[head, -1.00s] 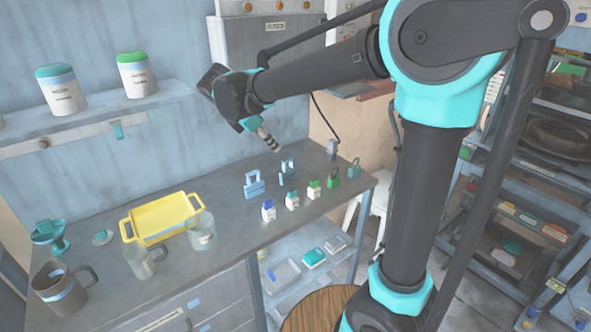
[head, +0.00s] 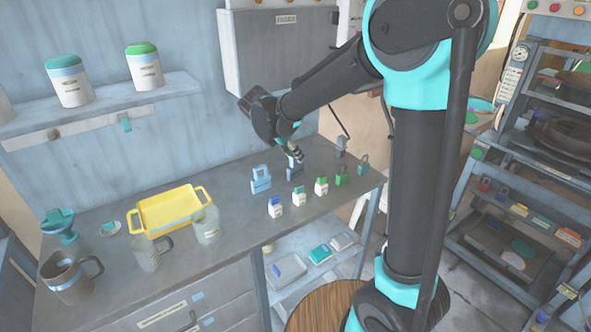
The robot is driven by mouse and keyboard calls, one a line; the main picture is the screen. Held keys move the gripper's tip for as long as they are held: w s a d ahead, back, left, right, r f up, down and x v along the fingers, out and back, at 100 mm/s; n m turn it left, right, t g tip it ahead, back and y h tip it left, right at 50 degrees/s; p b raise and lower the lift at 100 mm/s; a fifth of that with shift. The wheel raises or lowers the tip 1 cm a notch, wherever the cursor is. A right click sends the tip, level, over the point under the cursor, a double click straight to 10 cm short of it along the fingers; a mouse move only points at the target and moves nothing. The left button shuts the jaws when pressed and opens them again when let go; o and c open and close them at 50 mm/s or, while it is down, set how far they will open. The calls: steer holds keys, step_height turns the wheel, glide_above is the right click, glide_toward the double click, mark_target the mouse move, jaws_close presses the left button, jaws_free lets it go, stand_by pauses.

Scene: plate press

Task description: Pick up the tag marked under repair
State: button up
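Three small white tags stand in a row near the front edge of the grey bench: one with a blue top (head: 275,207), one with a teal top (head: 299,196) and one with a green top (head: 321,186). Their print is too small to read, so I cannot tell which is marked under repair. My gripper (head: 298,157) points down just behind the row, at the rear blue padlock (head: 294,172) and partly in front of it. I cannot tell whether it touches the padlock, or whether its fingers are open.
A light blue padlock (head: 261,180), a green padlock (head: 342,176) and a teal padlock (head: 363,164) stand close around the tags. A yellow tray (head: 167,209), a glass jar (head: 207,226) and mugs are at left. A grey wall cabinet (head: 280,50) hangs behind.

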mark_target(295, 166)
steer(key=shift+x, duration=2.8)
jaws_close()
